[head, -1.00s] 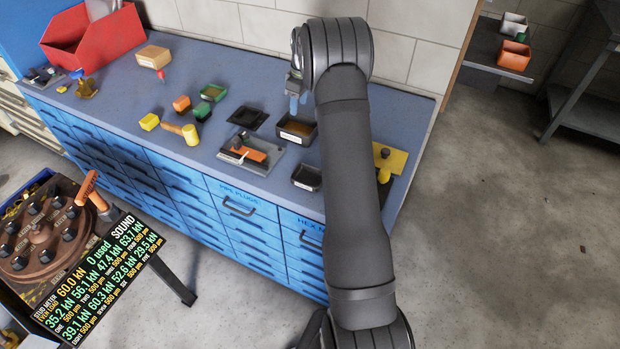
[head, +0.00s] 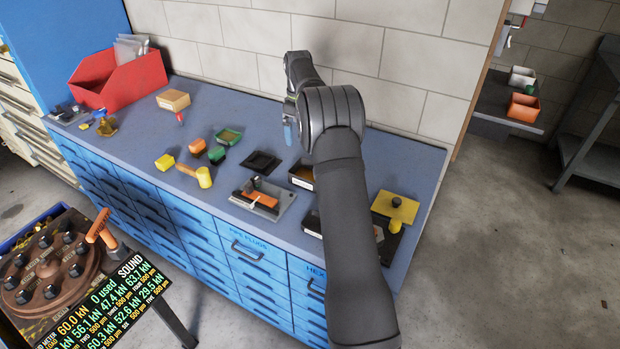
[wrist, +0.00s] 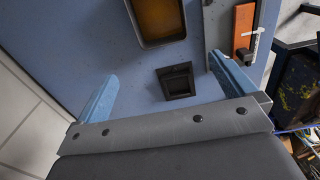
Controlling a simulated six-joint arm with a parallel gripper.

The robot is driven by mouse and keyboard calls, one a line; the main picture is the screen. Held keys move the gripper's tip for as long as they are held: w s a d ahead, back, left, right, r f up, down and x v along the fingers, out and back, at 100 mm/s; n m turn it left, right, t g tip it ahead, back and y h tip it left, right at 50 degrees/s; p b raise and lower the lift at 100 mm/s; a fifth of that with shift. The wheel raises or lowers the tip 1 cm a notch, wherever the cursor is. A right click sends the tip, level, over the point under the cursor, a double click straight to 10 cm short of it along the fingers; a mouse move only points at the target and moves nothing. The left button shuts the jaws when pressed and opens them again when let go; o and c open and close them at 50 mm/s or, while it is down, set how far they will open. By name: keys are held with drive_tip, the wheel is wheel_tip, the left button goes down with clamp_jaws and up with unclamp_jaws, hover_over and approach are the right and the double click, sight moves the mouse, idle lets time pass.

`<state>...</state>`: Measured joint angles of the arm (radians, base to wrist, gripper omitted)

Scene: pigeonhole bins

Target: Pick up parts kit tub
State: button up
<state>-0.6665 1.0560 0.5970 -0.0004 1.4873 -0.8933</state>
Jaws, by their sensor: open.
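A dark tub (head: 301,176) with a white label stands on the blue bench top. It also shows in the wrist view (wrist: 157,42), at the top edge, with an amber-brown inside. A second dark tub (head: 312,222) is nearer the bench front, mostly hidden by my arm. I cannot tell which is the parts kit tub. My gripper (head: 290,130) hangs behind and above the first tub, its blue fingers apart. In the wrist view, my gripper (wrist: 163,68) is open and empty, with a small black square tray (wrist: 177,80) below between the fingers.
A grey tray (head: 263,200) with an orange tool lies left of the tubs. A yellow plate with a knob (head: 395,208) lies to the right. Several small coloured parts and a red bin (head: 120,82) are further left. A tiled wall (head: 400,70) stands behind the bench.

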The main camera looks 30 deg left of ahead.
approach(301, 169)
drive_tip(key=s, duration=0.1)
drive_tip(key=s+d+f, duration=0.1)
drive_tip(key=s, duration=0.1)
drive_tip(key=shift+d+f, duration=0.35)
drive_tip(key=shift+s+d+f, duration=0.1)
drive_tip(key=shift+s+f, duration=0.05)
drive_tip(key=shift+f, duration=2.55)
drive_tip(key=shift+c, duration=0.4)
drive_tip(key=c, duration=0.8)
drive_tip(key=shift+r, duration=0.1)
